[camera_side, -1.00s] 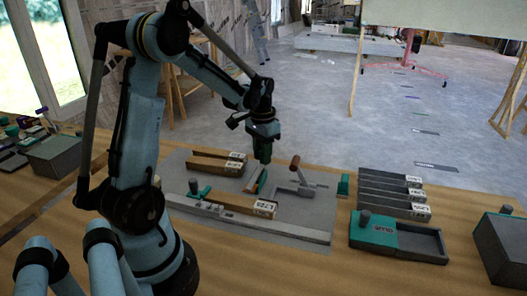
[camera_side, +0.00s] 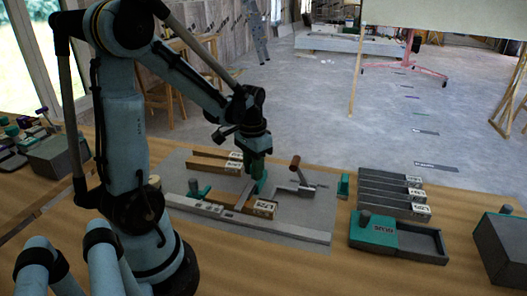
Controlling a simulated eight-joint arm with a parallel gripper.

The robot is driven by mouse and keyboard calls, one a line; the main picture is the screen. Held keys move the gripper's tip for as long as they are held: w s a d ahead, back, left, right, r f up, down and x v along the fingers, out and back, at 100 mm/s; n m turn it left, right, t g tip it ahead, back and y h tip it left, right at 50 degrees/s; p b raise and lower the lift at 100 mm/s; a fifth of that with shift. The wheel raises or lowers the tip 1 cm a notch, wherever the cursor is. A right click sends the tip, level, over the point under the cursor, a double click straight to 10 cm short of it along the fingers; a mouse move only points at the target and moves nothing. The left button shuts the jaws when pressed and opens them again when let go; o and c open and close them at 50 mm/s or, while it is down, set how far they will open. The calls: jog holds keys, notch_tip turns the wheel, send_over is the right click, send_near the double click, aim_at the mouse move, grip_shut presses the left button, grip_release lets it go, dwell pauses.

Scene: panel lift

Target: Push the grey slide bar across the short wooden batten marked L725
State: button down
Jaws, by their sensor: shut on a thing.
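The short wooden batten marked L725 (camera_side: 263,208) lies on the grey panel (camera_side: 300,212), its white label at the right end. The grey slide bar (camera_side: 243,197) slants down and left from below my gripper, and its near end reaches over the batten. My gripper (camera_side: 257,181) points down behind the batten and is shut at the bar's far, teal end. The fingers and the teal part overlap in the picture, so the exact contact is hard to see.
A long pale grey rail (camera_side: 290,230) runs along the panel's front. A teal clamp (camera_side: 199,190) stands left, and a grey crank with a wooden knob (camera_side: 295,162) stands right of my gripper. Other labelled battens (camera_side: 217,164) lie behind. Grey labelled blocks (camera_side: 393,197) and a teal-and-grey tray (camera_side: 400,240) lie farther right.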

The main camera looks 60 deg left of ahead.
jog(key=shift+s+d, duration=0.15)
jog(key=shift+d, duration=0.05)
jog(key=c, duration=0.9)
grip_release()
jog(key=shift+r, duration=0.15)
notch_tip(320, 180, up, 12)
jog(key=shift+f, duration=0.1)
jog(key=shift+w+d+f+m+t, duration=0.1)
jog(key=shift+d+f+m+t, duration=0.35)
jog(key=shift+d+t, duration=1.45)
jog(key=shift+w+d+f+m+t, duration=0.1)
jog(key=shift+d+f+m+t, duration=0.35)
jog(key=shift+d, duration=2.95)
jog(key=shift+w+d+f+m+t, duration=0.15)
jog(key=shift+d+f+t, duration=0.8)
jog(key=shift+d, duration=1.7)
